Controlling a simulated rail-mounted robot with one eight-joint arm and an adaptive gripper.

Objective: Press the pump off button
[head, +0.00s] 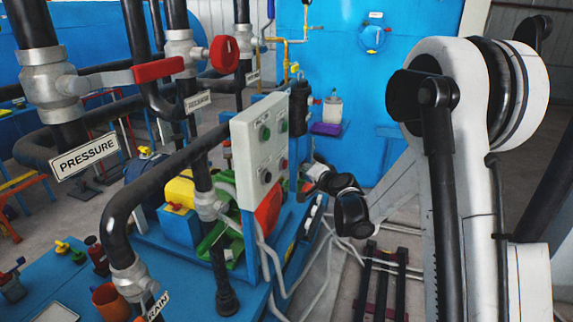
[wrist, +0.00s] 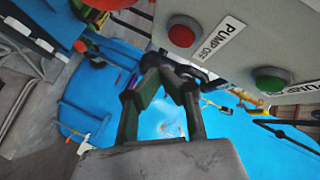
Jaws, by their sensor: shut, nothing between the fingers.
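The pump off button is a red round button (wrist: 182,36) on a grey control panel (wrist: 262,35), beside a white "PUMP OFF" label (wrist: 222,40) in the wrist view. My gripper (wrist: 164,66) is shut and empty. Its fingertips show just below the panel's edge, close to the red button in the picture but not over it. I cannot tell the gap in depth. In the head view the panel (head: 249,172) stands at the centre, with red and green buttons on its face. My wrist reaches up to its right side there, and the fingertips are hard to make out.
A green button (wrist: 270,78) sits on the same panel, right of the red one. In the head view, black pipes with a red valve handle (head: 158,69) and a "PRESSURE" sign (head: 87,157) stand left of the panel. A blue platform (head: 205,280) carries machinery beneath it.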

